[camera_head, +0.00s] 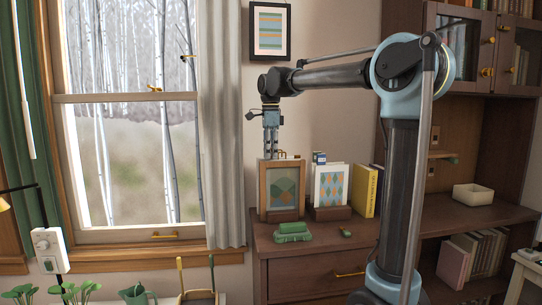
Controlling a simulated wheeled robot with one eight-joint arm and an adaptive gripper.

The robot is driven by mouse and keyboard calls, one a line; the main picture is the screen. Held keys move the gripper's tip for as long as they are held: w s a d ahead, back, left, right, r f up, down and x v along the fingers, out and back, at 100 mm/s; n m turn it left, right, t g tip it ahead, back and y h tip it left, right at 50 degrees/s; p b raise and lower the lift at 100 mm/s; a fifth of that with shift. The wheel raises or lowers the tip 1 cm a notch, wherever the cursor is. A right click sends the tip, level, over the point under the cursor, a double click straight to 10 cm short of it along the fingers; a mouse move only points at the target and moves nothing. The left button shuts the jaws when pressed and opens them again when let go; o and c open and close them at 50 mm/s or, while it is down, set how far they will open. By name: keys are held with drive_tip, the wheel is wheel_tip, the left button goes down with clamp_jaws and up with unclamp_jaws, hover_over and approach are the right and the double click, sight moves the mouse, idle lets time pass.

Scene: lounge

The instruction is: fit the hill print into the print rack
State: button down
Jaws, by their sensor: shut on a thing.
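The hill print (284,187), a brown wooden frame with green hills on it, stands upright on the left of the cabinet top. My gripper (271,155) points down and is shut on its top edge, left of its middle. A low brown wooden holder (280,215), which looks like the print rack, is at the foot of the print. I cannot tell whether the print is fully seated in it. A similar holder (331,213) to the right bears a white print with blue and orange diamonds (331,186).
A green object (293,232) lies in front of the holder, with a small green and brown item (346,232) to its right. Yellow books (368,191) stand right of the diamond print. The curtain (222,130) hangs close on the left.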

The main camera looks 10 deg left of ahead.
wheel_tip(320, 180, up, 23)
idle(6.2)
idle(0.4)
